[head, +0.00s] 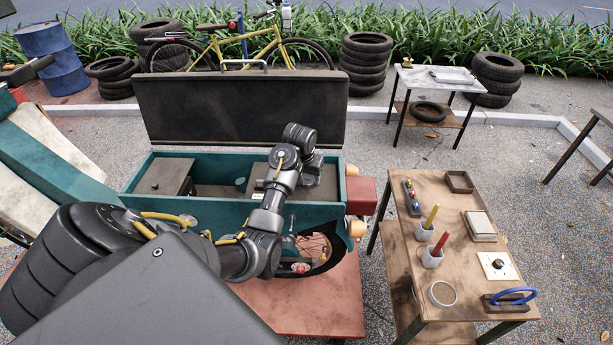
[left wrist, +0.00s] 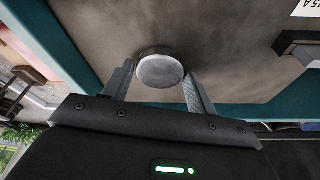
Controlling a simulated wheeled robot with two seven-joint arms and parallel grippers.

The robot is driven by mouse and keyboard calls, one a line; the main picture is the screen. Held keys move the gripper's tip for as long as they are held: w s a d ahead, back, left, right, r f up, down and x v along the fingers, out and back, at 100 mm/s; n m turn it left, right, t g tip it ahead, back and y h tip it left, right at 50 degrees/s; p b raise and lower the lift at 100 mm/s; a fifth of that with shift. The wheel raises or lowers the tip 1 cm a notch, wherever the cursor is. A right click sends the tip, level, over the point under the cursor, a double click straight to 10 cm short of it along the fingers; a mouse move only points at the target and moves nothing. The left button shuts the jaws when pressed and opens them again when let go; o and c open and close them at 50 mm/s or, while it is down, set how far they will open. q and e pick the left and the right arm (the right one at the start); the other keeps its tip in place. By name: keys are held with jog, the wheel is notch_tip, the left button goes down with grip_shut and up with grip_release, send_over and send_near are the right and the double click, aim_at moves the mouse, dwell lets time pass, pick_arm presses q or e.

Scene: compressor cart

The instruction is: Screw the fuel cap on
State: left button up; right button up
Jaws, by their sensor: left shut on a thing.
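The fuel cap (left wrist: 160,70) is a round, pale grey disc in the left wrist view. It sits between the two fingers of my left gripper (left wrist: 159,78), which is shut on it. The cap is at the flat, brownish-grey top of a tank (left wrist: 235,45); I cannot tell how far it is threaded. In the head view my left gripper (head: 308,172) is over the right part of the teal compressor cart (head: 222,213), and the arm hides the cap there. My right gripper is not in view.
The cart's dark lid (head: 240,105) stands open behind the arm. A wooden side table (head: 410,255) on the right holds cups, a small tray and a blue-handled tool. Tyre stacks (head: 366,62) and a yellow bicycle (head: 240,45) stand at the back.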

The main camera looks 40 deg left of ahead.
pick_arm(q)
jog(key=shift+o, duration=0.3)
jog(key=m, duration=0.2)
jog(key=shift+w+f+m+h, duration=0.1)
jog(key=shift+f+m+h, duration=0.1)
jog(key=shift+m+h, duration=0.2)
jog(key=shift+m, duration=0.3)
jog(key=shift+s+r+m+h, duration=0.1)
jog(key=shift+s+m+h, duration=0.2)
jog(key=shift+m, duration=1.1)
jog(key=shift+c, duration=0.5)
jog(key=o, duration=1.6)
jog(key=shift+w+d, duration=0.1)
jog(key=shift+w, duration=0.15)
jog(key=shift+c, duration=0.2)
jog(key=o, duration=0.4)
jog(key=shift+s+a+r, duration=0.1)
jog(key=shift+s+a, duration=0.1)
